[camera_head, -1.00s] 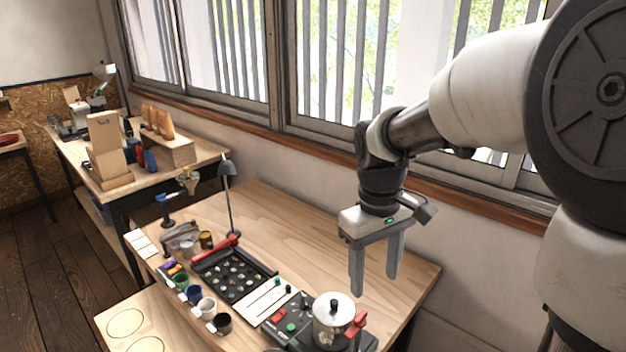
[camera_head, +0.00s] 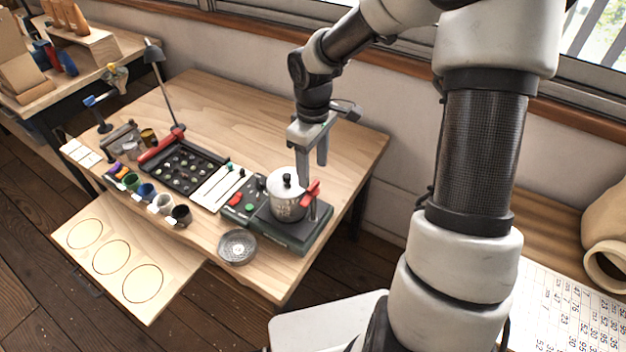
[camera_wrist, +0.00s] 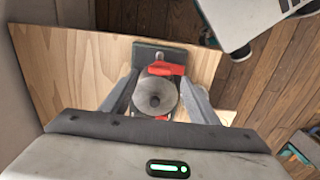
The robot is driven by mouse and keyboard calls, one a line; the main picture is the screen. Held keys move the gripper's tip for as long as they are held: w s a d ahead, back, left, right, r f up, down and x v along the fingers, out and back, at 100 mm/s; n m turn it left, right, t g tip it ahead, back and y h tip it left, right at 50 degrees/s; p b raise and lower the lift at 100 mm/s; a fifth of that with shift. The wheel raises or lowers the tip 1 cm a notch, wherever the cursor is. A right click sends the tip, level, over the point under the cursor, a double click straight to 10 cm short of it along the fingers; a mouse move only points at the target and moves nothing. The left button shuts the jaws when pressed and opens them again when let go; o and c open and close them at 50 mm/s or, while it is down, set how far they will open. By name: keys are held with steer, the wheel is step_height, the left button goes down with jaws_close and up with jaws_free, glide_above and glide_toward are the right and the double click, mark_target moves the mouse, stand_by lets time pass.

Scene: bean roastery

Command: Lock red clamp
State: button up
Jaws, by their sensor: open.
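The red clamp (camera_head: 311,192) is a small red lever at the right side of a silver lidded pot (camera_head: 286,203). The pot stands on a dark green and black base (camera_head: 290,235) at the table's front right. In the wrist view the red clamp (camera_wrist: 166,69) shows just beyond the round pot lid (camera_wrist: 156,97). My gripper (camera_head: 312,172) points down, close over the pot and clamp. In the wrist view my gripper (camera_wrist: 162,84) is open, its fingers apart on either side of the pot and clamp in the picture. I cannot tell whether a finger touches either.
A control panel (camera_head: 243,200), a white strip (camera_head: 218,187) and a black tray (camera_head: 185,165) lie left of the pot. Several small cups stand along the front edge, with a round metal dish (camera_head: 237,247). A desk lamp (camera_head: 157,60) stands behind. The back right tabletop is clear.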

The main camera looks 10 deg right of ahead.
mark_target(313, 184)
steer(key=shift+f, duration=2.35)
steer(key=c, duration=1)
